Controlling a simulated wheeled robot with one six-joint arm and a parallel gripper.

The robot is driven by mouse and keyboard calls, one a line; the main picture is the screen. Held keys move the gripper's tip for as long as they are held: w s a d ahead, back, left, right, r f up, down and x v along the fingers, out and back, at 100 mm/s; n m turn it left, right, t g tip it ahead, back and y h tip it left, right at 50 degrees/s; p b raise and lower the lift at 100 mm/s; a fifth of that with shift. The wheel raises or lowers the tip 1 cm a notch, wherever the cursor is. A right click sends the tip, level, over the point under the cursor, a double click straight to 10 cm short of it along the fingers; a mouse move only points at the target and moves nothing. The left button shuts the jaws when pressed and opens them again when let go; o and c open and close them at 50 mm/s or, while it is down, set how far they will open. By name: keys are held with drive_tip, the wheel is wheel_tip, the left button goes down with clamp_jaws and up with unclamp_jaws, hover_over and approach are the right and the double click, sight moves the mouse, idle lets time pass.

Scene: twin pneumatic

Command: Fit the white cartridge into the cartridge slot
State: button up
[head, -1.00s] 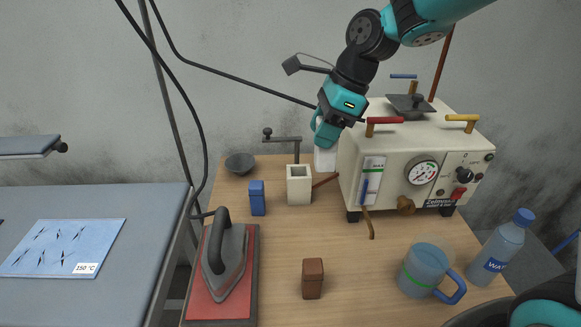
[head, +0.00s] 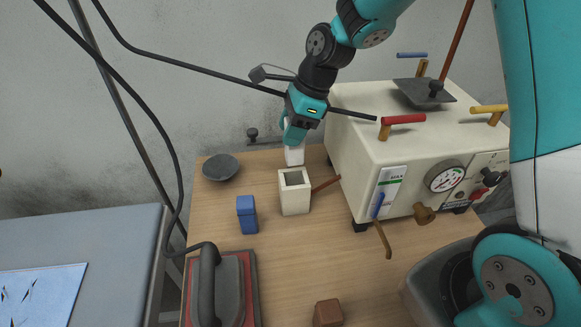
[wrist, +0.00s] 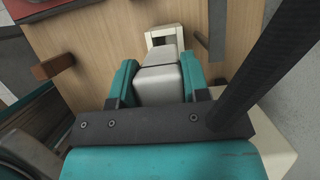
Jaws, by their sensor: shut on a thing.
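The white cartridge (head: 294,157) is held in my gripper (head: 297,133), which points downward. In the wrist view the cartridge (wrist: 158,84) sits between the two teal fingers of my gripper (wrist: 157,76). The cartridge slot (head: 295,198) is a cream box with an open top, standing on the table. The cartridge's lower end shows just above or behind the slot's far rim, apart from the opening as far as I can tell. In the wrist view the slot's rim (wrist: 165,29) shows just beyond the cartridge, partly hidden by it.
A cream machine (head: 410,150) with a gauge and coloured handles stands right of the slot. A blue block (head: 247,215) and a dark bowl (head: 220,167) are to the left. An iron (head: 210,285) and a brown block (head: 328,314) are nearer. The table between them is clear.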

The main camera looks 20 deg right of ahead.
wheel_tip(320, 180, down, 11)
drive_tip(key=shift+p, duration=0.4)
drive_tip(key=shift+f, duration=0.1)
drive_tip(key=o, duration=1)
drive_tip(key=w+b+v, duration=0.1)
drive_tip(key=b+v, duration=0.1)
drive_tip(key=v, duration=1)
drive_tip(key=s+a+r+n, duration=0.2)
drive_tip(key=s+r+n, duration=0.1)
drive_tip(key=s+n, duration=0.5)
drive_tip(key=s+a+r+n, duration=0.3)
drive_tip(key=s+r+n, duration=0.1)
drive_tip(key=s+n, duration=0.4)
drive_tip(key=s+a+r+n, duration=0.3)
drive_tip(key=s+n, duration=0.5)
drive_tip(key=n, duration=0.3)
drive_tip(key=shift+s+r+g, duration=0.25)
drive_tip(key=shift+r+g, duration=0.15)
drive_tip(key=shift+r, duration=0.3)
